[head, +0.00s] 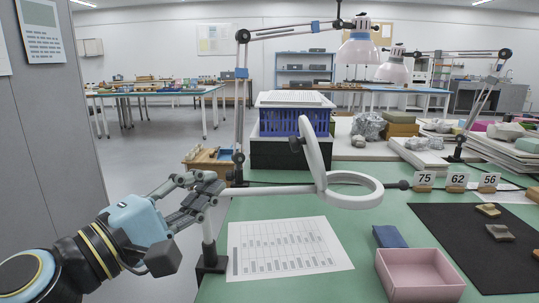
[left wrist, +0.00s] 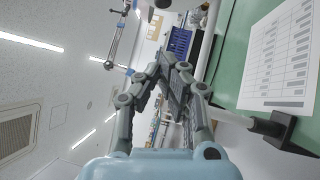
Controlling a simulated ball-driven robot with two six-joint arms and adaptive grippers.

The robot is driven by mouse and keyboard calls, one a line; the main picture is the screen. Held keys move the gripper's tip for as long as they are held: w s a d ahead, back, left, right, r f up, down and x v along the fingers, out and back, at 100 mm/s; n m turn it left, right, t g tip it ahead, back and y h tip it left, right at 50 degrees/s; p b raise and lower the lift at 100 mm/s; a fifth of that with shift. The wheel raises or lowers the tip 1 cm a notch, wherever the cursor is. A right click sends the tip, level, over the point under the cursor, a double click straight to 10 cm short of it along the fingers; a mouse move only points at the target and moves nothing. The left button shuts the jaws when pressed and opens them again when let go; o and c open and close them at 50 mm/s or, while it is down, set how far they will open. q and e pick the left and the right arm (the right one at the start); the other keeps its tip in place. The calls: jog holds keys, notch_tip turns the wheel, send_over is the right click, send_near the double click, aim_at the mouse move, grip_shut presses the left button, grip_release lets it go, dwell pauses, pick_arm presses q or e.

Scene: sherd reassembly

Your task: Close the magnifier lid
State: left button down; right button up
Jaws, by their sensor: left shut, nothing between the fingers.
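The magnifier is a white ring (head: 362,201) held level over the green table on a pale horizontal arm. Its white lid (head: 314,152) stands open, raised steeply and leaning slightly left above the ring's left side. A dark knob (head: 296,145) sticks out of the lid's left face. My left gripper (head: 221,189) is shut and empty, beside the left end of the magnifier's arm and left of the lid, apart from the lid. Its shut fingers also show in the left wrist view (left wrist: 177,70). My right gripper is not in view.
A clamp post (head: 210,251) stands at the table's left edge. A printed sheet (head: 287,247), pink box (head: 418,276) and blue block (head: 389,237) lie below the ring. A black mat (head: 463,234) holds sherds at right. A blue crate (head: 285,122) and lamp post (head: 241,110) stand behind.

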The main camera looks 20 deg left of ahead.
pick_arm(q)
jog(key=s+d+p+x, duration=0.1)
jog(key=p+x, duration=0.5)
jog(key=x, duration=0.7)
jog(key=shift+d+r, duration=0.35)
jog(key=shift+d, duration=0.3)
